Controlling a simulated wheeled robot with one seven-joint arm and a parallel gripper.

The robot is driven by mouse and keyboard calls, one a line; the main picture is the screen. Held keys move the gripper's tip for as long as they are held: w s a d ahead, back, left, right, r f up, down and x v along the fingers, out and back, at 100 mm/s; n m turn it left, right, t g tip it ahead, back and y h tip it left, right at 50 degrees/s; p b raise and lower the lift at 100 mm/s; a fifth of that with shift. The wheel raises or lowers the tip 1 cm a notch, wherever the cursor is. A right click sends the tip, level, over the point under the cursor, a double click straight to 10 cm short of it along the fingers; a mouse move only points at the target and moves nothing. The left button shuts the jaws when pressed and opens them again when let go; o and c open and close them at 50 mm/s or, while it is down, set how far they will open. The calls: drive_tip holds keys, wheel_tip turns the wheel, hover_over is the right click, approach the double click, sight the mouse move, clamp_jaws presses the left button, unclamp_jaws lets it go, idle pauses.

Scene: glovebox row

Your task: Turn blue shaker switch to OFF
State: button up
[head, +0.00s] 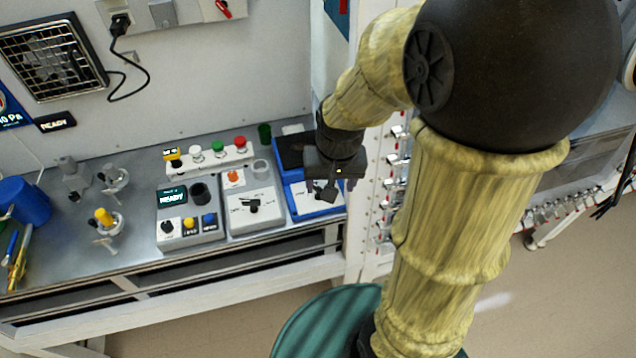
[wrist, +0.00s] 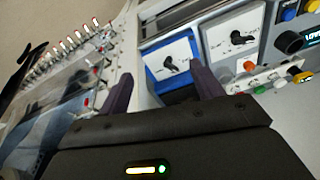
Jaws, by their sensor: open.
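The blue shaker (head: 301,203) stands at the right end of the bench, with a white panel on its front part. In the wrist view the shaker (wrist: 163,50) shows between my fingers, with its black switch (wrist: 175,66) on the white panel. The panel's markings are too small to read, so I cannot tell the switch's setting. In the head view my gripper (head: 322,193) is over the shaker and hides the switch. In the wrist view my gripper (wrist: 162,86) is open, its fingers apart and empty. I see no contact with the switch.
A grey-white unit (head: 250,212) with a similar black switch stands close left of the shaker. Left of it is a grey box (head: 190,235) with coloured knobs. Behind is a strip of coloured buttons (head: 212,160). A white frame with valves (head: 392,185) stands close right.

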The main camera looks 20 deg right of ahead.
sight(318, 187)
drive_tip(key=w+r+m+g, duration=0.2)
drive_tip(key=w+r+m, duration=0.1)
drive_tip(key=w+m, duration=0.5)
drive_tip(key=w, duration=0.3)
drive_tip(key=shift+d+r+b, duration=0.15)
drive_tip(key=shift+r+b, duration=0.2)
drive_tip(key=shift+b, duration=0.05)
drive_tip(key=shift+s, duration=0.1)
wheel_tip(318, 187, down, 17)
drive_tip(key=shift+f+p, duration=0.2)
drive_tip(key=shift+p, duration=0.55)
drive_tip(key=c, duration=1)
